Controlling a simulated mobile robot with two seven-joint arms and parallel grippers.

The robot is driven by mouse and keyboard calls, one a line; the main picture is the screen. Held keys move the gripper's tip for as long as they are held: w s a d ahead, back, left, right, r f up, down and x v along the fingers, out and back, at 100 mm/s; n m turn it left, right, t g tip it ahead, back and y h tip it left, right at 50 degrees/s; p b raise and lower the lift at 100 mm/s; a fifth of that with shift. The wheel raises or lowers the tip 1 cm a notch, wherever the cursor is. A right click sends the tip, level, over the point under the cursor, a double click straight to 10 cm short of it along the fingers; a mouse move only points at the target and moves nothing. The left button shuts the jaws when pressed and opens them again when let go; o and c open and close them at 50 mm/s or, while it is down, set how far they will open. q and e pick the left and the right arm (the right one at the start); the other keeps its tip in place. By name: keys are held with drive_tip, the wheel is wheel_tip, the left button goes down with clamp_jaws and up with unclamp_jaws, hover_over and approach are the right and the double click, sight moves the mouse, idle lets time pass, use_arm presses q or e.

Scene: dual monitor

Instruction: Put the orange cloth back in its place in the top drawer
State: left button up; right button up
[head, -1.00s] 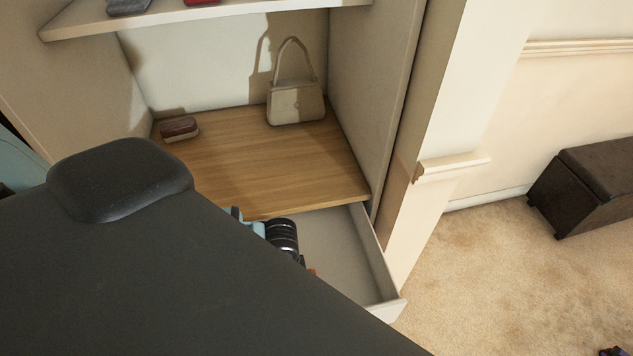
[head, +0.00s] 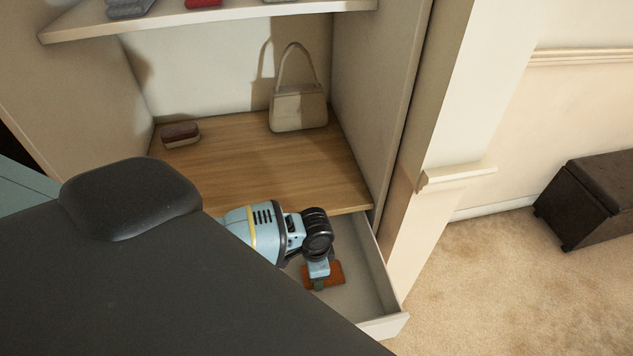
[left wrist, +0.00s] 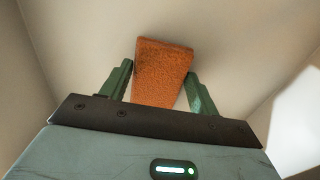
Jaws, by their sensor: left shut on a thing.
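The orange cloth (head: 336,272) is a small folded block inside the open top drawer (head: 374,290). My left gripper (head: 319,284) reaches down into the drawer and is shut on the cloth. In the left wrist view the cloth (left wrist: 163,65) sits between the two green fingers of the left gripper (left wrist: 160,85), with the pale drawer interior around it. Whether the cloth rests on the drawer floor or is slightly above it, I cannot tell. My right gripper is not in view.
Above the drawer, a wooden shelf (head: 255,165) holds a beige handbag (head: 298,108) and a brown brush-like item (head: 180,135). A higher white shelf (head: 215,16) holds folded items. The cabinet's right wall (head: 375,90) rises beside the drawer. A dark ottoman (head: 590,195) stands on carpet at right.

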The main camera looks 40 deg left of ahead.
use_arm(q)
drive_tip(key=shift+f, duration=0.3)
drive_tip(key=shift+f, duration=0.1)
drive_tip(key=o, duration=1)
drive_tip(key=shift+c, duration=0.2)
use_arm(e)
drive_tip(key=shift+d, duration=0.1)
use_arm(q)
wheel_tip(320, 180, up, 12)
drive_tip(key=p, duration=0.2)
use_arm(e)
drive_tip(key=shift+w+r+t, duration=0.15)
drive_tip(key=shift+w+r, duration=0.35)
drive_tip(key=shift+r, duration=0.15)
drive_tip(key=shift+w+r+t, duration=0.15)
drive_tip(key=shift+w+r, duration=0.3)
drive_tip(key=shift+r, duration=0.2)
